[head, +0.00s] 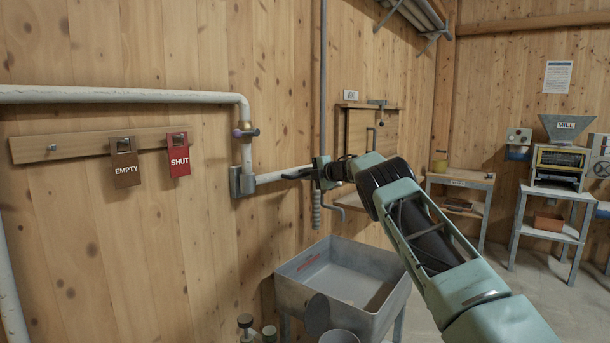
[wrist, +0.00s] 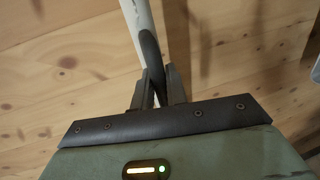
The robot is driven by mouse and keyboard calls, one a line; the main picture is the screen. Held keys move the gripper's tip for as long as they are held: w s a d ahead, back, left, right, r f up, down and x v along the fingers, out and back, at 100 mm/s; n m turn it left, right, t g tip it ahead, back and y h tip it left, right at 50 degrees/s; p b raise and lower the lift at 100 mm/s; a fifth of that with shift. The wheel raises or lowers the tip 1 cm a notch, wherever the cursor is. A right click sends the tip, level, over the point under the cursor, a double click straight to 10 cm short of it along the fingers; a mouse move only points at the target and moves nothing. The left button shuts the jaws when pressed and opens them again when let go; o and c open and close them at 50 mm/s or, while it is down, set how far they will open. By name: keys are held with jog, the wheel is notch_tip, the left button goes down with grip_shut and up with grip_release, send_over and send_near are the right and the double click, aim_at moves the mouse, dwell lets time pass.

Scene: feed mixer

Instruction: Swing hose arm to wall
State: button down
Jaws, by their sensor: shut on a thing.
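The hose arm (head: 278,176) is a white pipe that runs right from a grey bracket (head: 242,181) on the wooden wall. A ribbed grey hose or grip (head: 316,212) hangs near its right end. My gripper (head: 312,172) is at that right end, above the grey tub. In the wrist view my gripper's fingers (wrist: 158,92) are shut around a dark part of the arm (wrist: 149,55), with the white pipe (wrist: 137,18) leading up from it. The exact contact is partly hidden by the fingers and my wrist.
A grey mixing tub (head: 300,262) stands below my gripper. The EMPTY tag (head: 126,174) and red SHUT tag (head: 179,162) hang on a wall board. A wooden hatch (head: 362,130) is behind my wrist. The mill (head: 559,160) stands far right.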

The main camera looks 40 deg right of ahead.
jog(key=c, duration=1.5)
grip_release()
jog(key=shift+a, duration=0.15)
jog(key=shift+s, duration=0.15)
jog(key=shift+s+d+r+b, duration=0.1)
jog(key=shift+s+d+b, duration=0.25)
jog(key=shift+s+b, duration=0.15)
jog(key=b+v, duration=0.4)
jog(key=v, duration=1.2)
jog(key=shift+r, duration=0.1)
jog(key=shift+a, duration=0.1)
